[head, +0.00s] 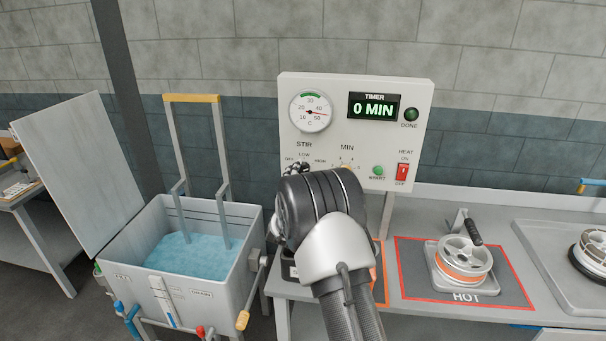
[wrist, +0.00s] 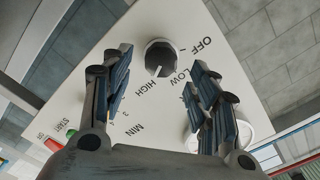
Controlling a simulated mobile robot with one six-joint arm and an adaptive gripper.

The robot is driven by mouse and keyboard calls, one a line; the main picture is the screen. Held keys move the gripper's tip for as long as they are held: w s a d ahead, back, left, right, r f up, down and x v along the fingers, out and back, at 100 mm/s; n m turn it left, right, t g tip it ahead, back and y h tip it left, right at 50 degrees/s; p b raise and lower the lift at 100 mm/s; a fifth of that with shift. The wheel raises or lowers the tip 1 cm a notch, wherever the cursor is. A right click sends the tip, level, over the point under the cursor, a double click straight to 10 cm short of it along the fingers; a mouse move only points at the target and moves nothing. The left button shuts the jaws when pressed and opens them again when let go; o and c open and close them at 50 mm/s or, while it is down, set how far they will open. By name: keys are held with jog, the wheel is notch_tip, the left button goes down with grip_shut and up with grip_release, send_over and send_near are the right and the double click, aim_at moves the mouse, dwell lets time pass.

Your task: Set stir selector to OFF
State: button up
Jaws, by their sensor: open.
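The stir selector (wrist: 160,56) is a dark round knob on the white control panel (head: 281,120). In the wrist view it lies beyond and between my fingertips, with a white pointer mark between LOW and HIGH, seemingly nearer HIGH and away from OFF. My gripper also shows in the wrist view (wrist: 162,60), open, with one finger on each side of the knob. I cannot tell whether either finger touches it.
The panel also carries a temperature dial (head: 310,111), a timer display (head: 373,107) reading 0 MIN, a green START button (head: 378,171) and a red HEAT switch (head: 402,172). Left stands an open-lidded tank (head: 230,272) of blue liquid.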

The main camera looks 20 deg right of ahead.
aim_at(304, 170)
jog(key=shift+x, duration=1.5)
jog(key=shift+c, duration=0.5)
jog(key=c, duration=1)
